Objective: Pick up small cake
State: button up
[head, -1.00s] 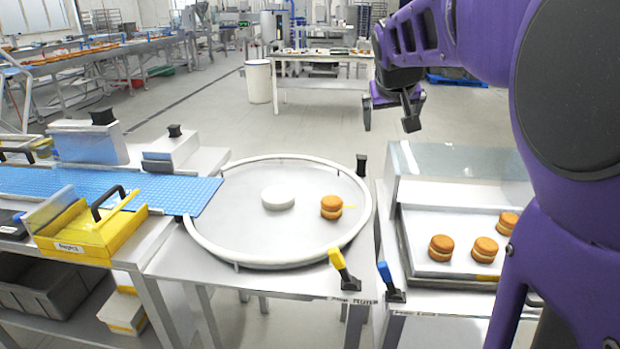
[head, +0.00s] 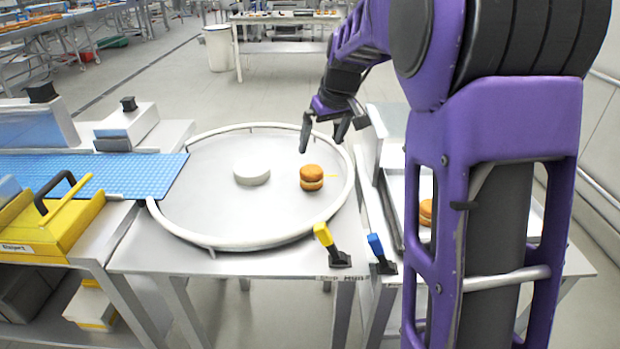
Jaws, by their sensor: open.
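A small cake (head: 311,177), two orange-brown rounds with a pale filling, sits on the right part of the round rimmed table (head: 215,215). My gripper (head: 322,145) is open and empty, above and a little behind the cake in the picture, with its fingers pointing down. It does not touch the cake. Another small cake (head: 426,212) shows on the tray at the right, partly hidden behind my arm. Any other cakes on that tray are hidden by my arm.
A white disc (head: 252,171) sits left of the cake on the round table. A blue belt (head: 95,174) meets the table at the left, beside a yellow box (head: 45,225).

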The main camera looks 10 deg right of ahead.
aim_at(313, 170)
jog(key=b+x, duration=0.1)
jog(key=x, duration=1.1)
jog(key=shift+w+a+f+b, duration=0.15)
jog(key=shift+f+b, duration=0.2)
jog(key=shift+f, duration=0.05)
jog(key=c, duration=0.8)
